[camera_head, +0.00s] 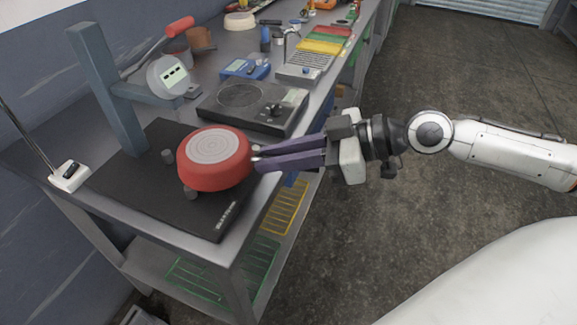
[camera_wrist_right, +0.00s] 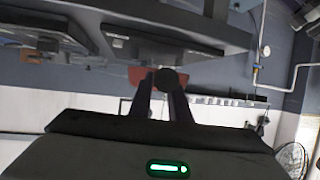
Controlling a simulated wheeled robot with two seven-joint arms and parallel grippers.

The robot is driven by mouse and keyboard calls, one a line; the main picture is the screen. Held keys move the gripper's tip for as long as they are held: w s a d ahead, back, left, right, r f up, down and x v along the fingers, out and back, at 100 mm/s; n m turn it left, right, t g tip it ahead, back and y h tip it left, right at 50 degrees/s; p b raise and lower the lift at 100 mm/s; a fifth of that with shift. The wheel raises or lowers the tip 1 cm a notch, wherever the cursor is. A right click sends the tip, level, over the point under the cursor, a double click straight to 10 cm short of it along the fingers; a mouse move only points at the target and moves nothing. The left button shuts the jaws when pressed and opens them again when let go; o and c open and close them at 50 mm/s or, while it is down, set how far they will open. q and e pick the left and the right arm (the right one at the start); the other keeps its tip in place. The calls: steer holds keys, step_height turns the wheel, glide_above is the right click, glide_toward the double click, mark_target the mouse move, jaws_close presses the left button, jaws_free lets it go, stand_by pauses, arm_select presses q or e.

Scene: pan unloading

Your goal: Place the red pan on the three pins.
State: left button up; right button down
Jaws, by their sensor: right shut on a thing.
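The red pan (camera_head: 205,172) is upside down over the black pin base (camera_head: 140,190) in the head view, its grey ringed bottom facing up. Two dark pins (camera_head: 190,193) show beside and below its rim; any third pin is hidden by the pan. I cannot tell whether the pan touches the pins. My right gripper (camera_head: 256,159) is shut on the pan's handle at the pan's right side. In the right wrist view the red pan (camera_wrist_right: 135,77) shows beyond the fingers, with a dark round end between them. My left gripper is not in view.
A grey post (camera_head: 108,90) with a round dial gauge (camera_head: 168,77) stands behind the pan. A black hotplate (camera_head: 255,105) sits behind it to the right. A white box with an antenna (camera_head: 70,176) stands at the left. Several tools and colored trays (camera_head: 322,46) fill the far bench.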

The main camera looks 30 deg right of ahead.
mark_target(248, 145)
steer(key=shift+w+a+r, duration=0.2)
steer(key=shift+w, duration=0.2)
steer(key=shift+w+a+p, duration=0.35)
steer(key=shift+w+p, duration=0.15)
steer(key=shift+p, duration=0.25)
steer(key=shift+w+a+p, duration=0.35)
steer(key=shift+w+a, duration=0.15)
steer(key=shift+a, duration=0.05)
steer(key=shift+w+a+p, duration=0.55)
steer(key=shift+w+a, duration=0.25)
steer(key=shift+w, duration=0.25)
steer(key=shift+w+f, duration=0.1)
steer(key=shift+f, duration=0.3)
steer(key=shift+f+b, duration=0.55)
steer(key=shift+b, duration=0.15)
steer(key=shift+f, duration=0.2)
